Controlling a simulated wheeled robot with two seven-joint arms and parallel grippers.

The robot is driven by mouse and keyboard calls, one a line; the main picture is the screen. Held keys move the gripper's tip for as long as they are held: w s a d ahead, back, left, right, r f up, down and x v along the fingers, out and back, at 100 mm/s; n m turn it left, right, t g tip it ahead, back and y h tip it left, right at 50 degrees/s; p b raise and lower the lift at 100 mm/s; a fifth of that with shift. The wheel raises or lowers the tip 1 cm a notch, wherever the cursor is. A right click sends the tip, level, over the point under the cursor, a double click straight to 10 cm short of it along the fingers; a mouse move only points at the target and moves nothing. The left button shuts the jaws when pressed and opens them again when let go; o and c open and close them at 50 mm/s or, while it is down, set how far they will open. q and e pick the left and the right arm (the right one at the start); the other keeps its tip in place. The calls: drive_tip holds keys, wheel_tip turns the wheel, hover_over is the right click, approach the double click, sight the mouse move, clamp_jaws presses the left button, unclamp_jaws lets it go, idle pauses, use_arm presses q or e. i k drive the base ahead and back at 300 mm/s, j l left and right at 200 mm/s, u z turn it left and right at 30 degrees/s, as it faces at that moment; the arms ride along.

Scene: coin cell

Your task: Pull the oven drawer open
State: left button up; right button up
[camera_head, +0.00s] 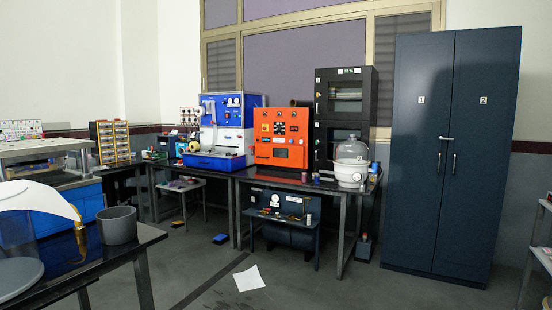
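An orange box-shaped unit (267,135) with a dark window, knobs and a handle on its left stands on the dark bench in the middle distance. Beside it on the right stands a tall black cabinet (368,100) with an upper and a lower glass-fronted section. Either could be the oven; I cannot tell which. No pulled-out drawer shows on either, and the drawer itself cannot be made out at this distance. Neither of my grippers is in view.
A dark table (138,238) with a grey cup (117,228) is close at left. A dark two-door cupboard (430,160) stands at right. A white glass-domed pot (351,173) is at the bench's right end. Paper (249,279) lies on the mostly clear floor ahead.

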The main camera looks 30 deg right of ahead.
sight(288, 156)
drive_tip(key=i+l+z, duration=0.2)
drive_tip(key=i+z, duration=0.15)
drive_tip(key=i, duration=0.25)
drive_tip(key=i+z, duration=0.3)
drive_tip(key=i, duration=0.3)
